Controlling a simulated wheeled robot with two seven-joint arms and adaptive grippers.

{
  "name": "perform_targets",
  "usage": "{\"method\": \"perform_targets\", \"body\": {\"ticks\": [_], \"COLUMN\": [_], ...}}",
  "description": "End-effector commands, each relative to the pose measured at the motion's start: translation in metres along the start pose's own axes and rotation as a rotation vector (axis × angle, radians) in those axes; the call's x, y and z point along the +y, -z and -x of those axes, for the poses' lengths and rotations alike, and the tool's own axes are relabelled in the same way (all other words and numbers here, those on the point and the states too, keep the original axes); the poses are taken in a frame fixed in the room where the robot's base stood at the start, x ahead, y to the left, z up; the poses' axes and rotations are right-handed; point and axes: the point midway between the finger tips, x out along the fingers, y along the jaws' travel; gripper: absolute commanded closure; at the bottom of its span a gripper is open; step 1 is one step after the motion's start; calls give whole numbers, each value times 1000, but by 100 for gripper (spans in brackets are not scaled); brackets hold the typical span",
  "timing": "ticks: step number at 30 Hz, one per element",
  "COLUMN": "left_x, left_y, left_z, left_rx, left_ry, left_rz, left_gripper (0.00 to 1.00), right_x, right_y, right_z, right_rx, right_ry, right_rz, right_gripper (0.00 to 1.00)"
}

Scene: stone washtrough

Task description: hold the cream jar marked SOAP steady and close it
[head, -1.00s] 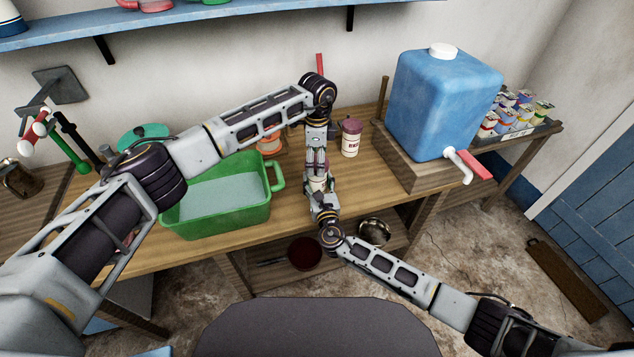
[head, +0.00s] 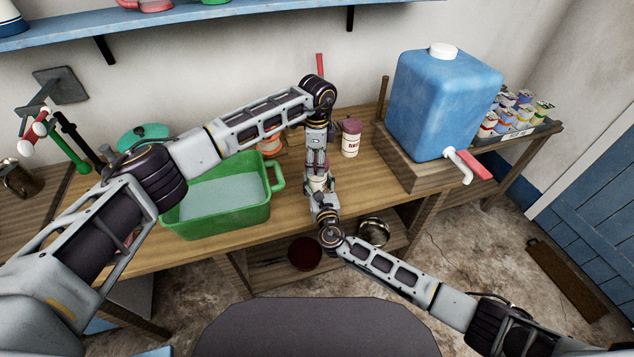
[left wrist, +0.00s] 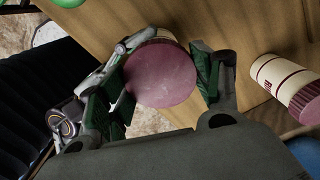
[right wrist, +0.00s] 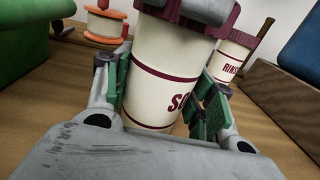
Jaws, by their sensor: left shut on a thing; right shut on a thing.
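The cream jar marked SOAP (right wrist: 160,75) stands on the wooden bench, and only part of its lettering shows in the right wrist view. My right gripper (right wrist: 163,105) is shut around its body from the near side. The maroon lid (left wrist: 162,75) is at the jar's top, seen from above in the left wrist view. My left gripper (left wrist: 165,82) points down and is shut on the lid's sides. The lid appears to sit on the jar mouth; whether it is fully seated I cannot tell. In the head view my arms largely cover the jar.
A second cream jar with a maroon lid, marked RINSE (head: 350,141), stands close to the right. A green basin (head: 222,212) of water is to the left. An orange spool-like object (right wrist: 104,22) is behind. A blue water tank (head: 440,100) stands further right.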

Motion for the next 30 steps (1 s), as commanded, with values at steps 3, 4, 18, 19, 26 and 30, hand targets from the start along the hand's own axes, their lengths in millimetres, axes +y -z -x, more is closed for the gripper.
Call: {"method": "perform_targets", "body": {"ticks": [3,4,18,19,26,30], "left_x": [-1,-1,-1,-1,-1,-1], "left_y": [0,0,-1,-1,-1,-1], "left_z": [0,0,0,0,0,0], "left_rx": [0,0,-2,-2,-1,-2], "left_ry": [2,2,2,2,3,2], "left_rz": [-61,-84,-478,-504,-696,-813], "left_gripper": [64,64,64,64,64,64], "right_x": [0,0,1,1,1,1], "right_y": [0,0,0,0,0,0], "right_z": [0,0,0,0,0,0], "right_rx": [0,0,0,0,0,0], "right_ry": [-1,-1,-2,-2,-2,-2], "right_rz": [0,0,0,0,0,0], "right_gripper": [100,100,100,100,100,100]}}
